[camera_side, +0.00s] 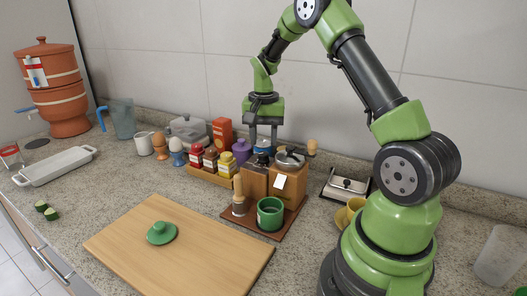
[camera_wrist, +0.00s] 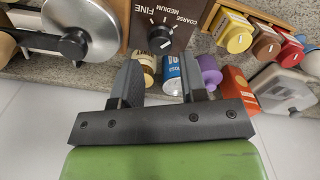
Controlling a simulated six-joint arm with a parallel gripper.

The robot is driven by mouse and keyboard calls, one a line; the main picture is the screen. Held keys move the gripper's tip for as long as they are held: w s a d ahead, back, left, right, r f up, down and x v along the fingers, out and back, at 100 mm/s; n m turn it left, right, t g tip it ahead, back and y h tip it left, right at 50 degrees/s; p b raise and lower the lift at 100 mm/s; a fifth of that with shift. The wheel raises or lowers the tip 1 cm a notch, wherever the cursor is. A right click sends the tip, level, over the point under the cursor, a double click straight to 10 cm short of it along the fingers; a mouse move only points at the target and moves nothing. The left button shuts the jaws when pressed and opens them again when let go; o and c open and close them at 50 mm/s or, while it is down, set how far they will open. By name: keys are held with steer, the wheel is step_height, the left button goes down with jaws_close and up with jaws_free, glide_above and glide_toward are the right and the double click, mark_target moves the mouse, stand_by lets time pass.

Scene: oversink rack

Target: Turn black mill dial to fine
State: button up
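The black mill dial (camera_wrist: 160,38) sits on the top of a dark brown mill (camera_wrist: 178,10), by printed words COARSE, MEDIUM and FINE. A white mark shows on the dial, but I cannot tell surely which word it points to. In the side view my gripper (camera_side: 263,135) points down above the mill.
A wooden mill with a silver dome (camera_wrist: 82,30) stands close beside the brown mill. A green cup (camera_side: 270,214) stands in front. Spice jars (camera_side: 210,160) line up to the left in the side view.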

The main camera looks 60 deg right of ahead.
mark_target(264, 153)
steer(key=shift+f, duration=2.2)
steer(key=c, duration=0.6)
steer(key=shift+c, duration=0.2)
